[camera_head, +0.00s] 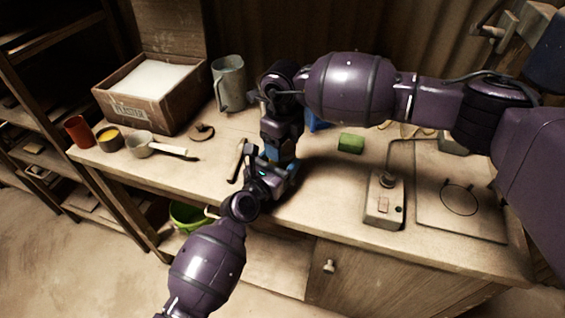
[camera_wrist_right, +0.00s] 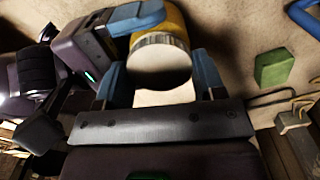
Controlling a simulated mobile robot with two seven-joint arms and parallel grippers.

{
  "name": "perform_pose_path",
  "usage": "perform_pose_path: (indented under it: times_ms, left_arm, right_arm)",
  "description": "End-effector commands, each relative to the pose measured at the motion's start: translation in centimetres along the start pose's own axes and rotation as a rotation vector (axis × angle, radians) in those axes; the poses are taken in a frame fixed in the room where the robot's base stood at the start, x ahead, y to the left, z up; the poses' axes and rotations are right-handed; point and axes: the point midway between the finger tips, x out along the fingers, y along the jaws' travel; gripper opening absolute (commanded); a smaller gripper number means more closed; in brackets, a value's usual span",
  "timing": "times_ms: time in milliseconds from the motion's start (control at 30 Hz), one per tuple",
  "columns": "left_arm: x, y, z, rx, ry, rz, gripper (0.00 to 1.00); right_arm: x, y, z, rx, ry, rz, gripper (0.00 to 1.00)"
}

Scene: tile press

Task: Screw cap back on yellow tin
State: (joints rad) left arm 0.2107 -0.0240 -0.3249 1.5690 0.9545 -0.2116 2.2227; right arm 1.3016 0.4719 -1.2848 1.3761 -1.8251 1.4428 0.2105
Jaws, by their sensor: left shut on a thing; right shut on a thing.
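In the right wrist view the yellow tin (camera_wrist_right: 172,14) shows at the top centre, with a ribbed silver-white cap (camera_wrist_right: 160,42) at its near end. My right gripper (camera_wrist_right: 160,84) has its blue fingers on either side of the cap and is shut on it. My left gripper (camera_wrist_right: 132,20) reaches in from the left and is shut on the tin's body. In the head view my left gripper (camera_head: 266,176) and right gripper (camera_head: 280,160) meet over the bench's front part, and they hide the tin and cap. I cannot tell how far the cap is seated.
The bench (camera_head: 330,190) holds a wooden crate (camera_head: 150,115), a metal jug (camera_head: 229,85), a red cup (camera_head: 78,132), a yellow-filled pot (camera_head: 108,138) and a ladle (camera_head: 140,145) on the left. A green block (camera_head: 351,143) and a control box (camera_head: 384,203) stand right. A green bucket (camera_head: 188,214) is below.

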Motion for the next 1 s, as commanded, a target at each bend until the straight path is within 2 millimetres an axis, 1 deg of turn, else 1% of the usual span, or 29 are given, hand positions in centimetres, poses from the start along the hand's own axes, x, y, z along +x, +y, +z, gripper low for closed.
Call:
perform_pose_path:
  times_ms: [100,267,300,367,400,467,767,867,1000]
  left_arm:
    - [0.0,0.1,0.0,0.0,0.0,0.001,0.01]
    - [0.0,0.1,0.0,0.0,0.0,0.001,0.01]
    - [0.0,0.1,0.0,0.0,0.0,0.001,0.01]
    - [0.0,0.1,0.0,0.0,0.0,0.001,0.01]
    - [0.0,0.1,0.0,0.0,0.0,0.001,0.01]
    - [0.0,0.1,0.0,0.0,0.0,0.001,0.01]
    - [0.0,0.0,0.0,0.0,0.0,0.001,0.01]
    - [0.0,0.0,0.0,0.0,0.0,0.001,0.01]
    - [0.0,0.0,0.0,0.0,0.0,0.0,0.01]
  right_arm:
    - [0.0,0.1,0.0,0.142,0.001,0.001,0.35]
    - [0.0,0.1,0.0,0.14,0.001,0.001,0.35]
    - [0.0,0.1,0.0,0.14,0.001,0.001,0.69]
    - [0.0,0.1,0.0,0.139,0.001,0.001,0.78]
    - [0.0,0.1,0.0,0.139,0.001,0.001,0.85]
    - [0.0,0.1,0.0,0.139,0.001,0.001,0.93]
    - [-0.1,0.0,0.0,0.138,0.0,0.0,0.93]
    - [-0.8,0.0,0.0,0.138,0.0,0.0,0.93]
    - [-2.8,0.0,0.1,0.136,-0.003,0.0,0.93]
